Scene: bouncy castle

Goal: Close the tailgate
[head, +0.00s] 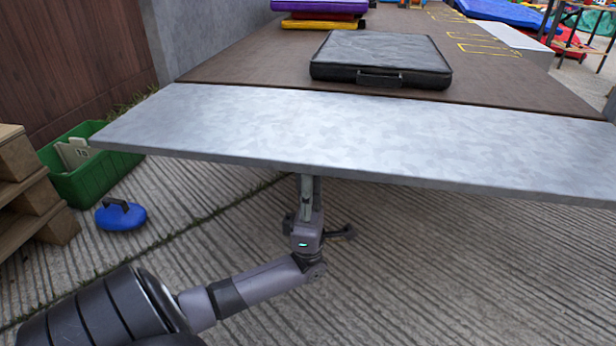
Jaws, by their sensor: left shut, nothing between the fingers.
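The tailgate (330,135) is a wide pale grey metal panel across the middle of the head view. It lies about level, folded down, continuing from the brown load bed (250,65) behind it. My left gripper (309,185) is shut and empty, pointing away from me at the tailgate's near edge. Its fingertips go under the panel and are partly hidden by it. I cannot tell whether they touch its underside. My right gripper is not in view.
A black flat case (380,58) lies on the bed near the tailgate's hinge line. A green crate (85,185), a blue round weight (121,215) and wooden pallets (25,195) stand on the left. The ribbed concrete ground (450,270) in front is clear.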

